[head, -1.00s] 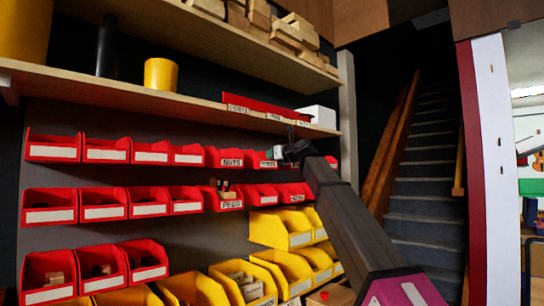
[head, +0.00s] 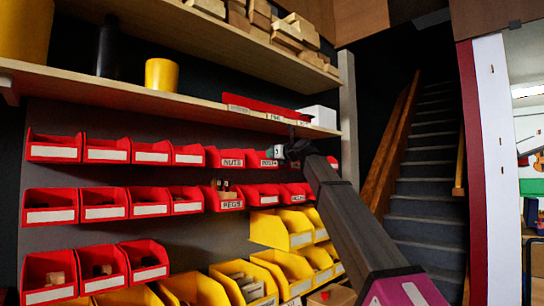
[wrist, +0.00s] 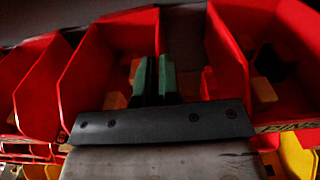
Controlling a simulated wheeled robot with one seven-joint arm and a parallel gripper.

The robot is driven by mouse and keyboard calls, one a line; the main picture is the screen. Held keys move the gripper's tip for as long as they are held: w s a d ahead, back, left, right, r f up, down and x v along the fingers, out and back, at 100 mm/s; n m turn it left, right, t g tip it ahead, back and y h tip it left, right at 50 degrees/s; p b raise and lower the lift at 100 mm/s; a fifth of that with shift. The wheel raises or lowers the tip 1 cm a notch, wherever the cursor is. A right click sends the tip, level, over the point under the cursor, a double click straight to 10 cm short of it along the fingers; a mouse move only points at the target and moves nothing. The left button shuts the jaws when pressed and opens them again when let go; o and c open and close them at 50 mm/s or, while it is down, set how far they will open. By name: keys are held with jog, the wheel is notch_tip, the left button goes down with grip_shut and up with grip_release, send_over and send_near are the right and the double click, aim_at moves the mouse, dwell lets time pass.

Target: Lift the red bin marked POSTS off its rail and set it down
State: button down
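In the head view, the red bin marked POSTS (head: 266,162) hangs in the top row of red bins. Its label is partly readable. My gripper (head: 281,152) is at the bin's right edge. In the wrist view, my gripper's two green-and-dark fingers (wrist: 154,80) stand close together with a narrow gap. The right side wall of a red bin (wrist: 85,75) runs down between them, and they appear shut on it. Orange-brown pieces (wrist: 116,100) lie inside this bin. My gripper's palm hides its front and label in the wrist view. The bin looks level with its neighbours.
A NUTS bin (head: 230,158) hangs to its left, and another red bin (wrist: 232,60) stands close to the right. A wooden shelf (head: 200,98) runs above. Red PEGS (head: 229,197) and yellow bins (head: 282,232) are below. Stairs (head: 425,190) lie to the right.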

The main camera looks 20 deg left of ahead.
jog(key=shift+r, duration=0.65)
dwell(0.8)
jog(key=shift+v, duration=1.5)
dwell(1.5)
jog(key=v, duration=1.7)
dwell(1.8)
